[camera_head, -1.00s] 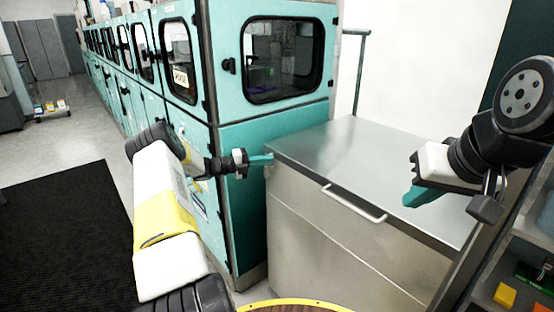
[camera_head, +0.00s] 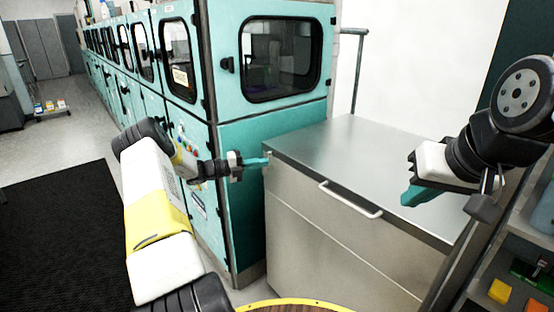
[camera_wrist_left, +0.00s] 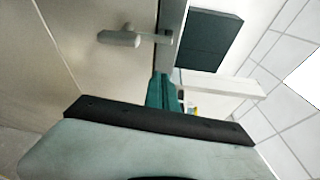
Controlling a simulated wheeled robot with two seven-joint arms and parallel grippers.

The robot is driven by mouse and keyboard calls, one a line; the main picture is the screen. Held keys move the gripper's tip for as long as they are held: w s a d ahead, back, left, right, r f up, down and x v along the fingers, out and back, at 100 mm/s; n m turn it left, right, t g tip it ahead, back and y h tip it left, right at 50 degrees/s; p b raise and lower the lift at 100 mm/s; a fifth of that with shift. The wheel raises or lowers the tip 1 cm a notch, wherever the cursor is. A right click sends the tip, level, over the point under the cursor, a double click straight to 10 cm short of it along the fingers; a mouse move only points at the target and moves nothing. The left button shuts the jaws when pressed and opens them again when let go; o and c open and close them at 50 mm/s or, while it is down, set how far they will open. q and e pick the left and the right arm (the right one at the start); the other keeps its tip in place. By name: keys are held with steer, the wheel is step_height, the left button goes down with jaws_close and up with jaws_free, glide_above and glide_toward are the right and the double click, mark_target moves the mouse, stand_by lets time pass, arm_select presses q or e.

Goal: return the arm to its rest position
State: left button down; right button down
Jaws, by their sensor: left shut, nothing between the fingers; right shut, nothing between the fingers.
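My left arm comes in from the lower left in the head view. My left gripper (camera_head: 254,162) has teal fingers that are closed together and hold nothing. It is in front of the teal cabinet, near the left edge of the steel counter; I cannot tell whether it touches. In the left wrist view its shut teal fingers (camera_wrist_left: 161,92) show at the middle, with nothing between them. My right gripper (camera_head: 418,195) is at the right of the head view, over the steel counter. Its teal fingers are shut and empty.
A steel counter (camera_head: 345,145) with a white handle (camera_head: 350,200) fills the middle right. A row of teal cabinets (camera_head: 262,125) with dark windows runs back to the left. A black mat (camera_head: 60,235) lies on the floor at left. A shelf with a yellow box (camera_head: 500,291) is at lower right.

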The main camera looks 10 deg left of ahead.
arm_select(q)
steer(key=v, duration=0.6)
steer(key=s+d+r+m+g+y, duration=0.6)
steer(key=s+d+r+m+g, duration=0.2)
steer(key=s+d+r+m, duration=1)
steer(key=s+a+r+m+t+y, duration=0.1)
steer(key=s+m+t+y, duration=0.1)
steer(key=s+m, duration=0.9)
steer(key=s+a+r+m+t+y, duration=0.1)
steer(key=s+m+y, duration=0.3)
steer(key=s+m, duration=0.6)
steer(key=shift+s+r+m+t+y, duration=0.35)
steer(key=shift+r+m+t, duration=0.45)
steer(key=shift+m, duration=0.7)
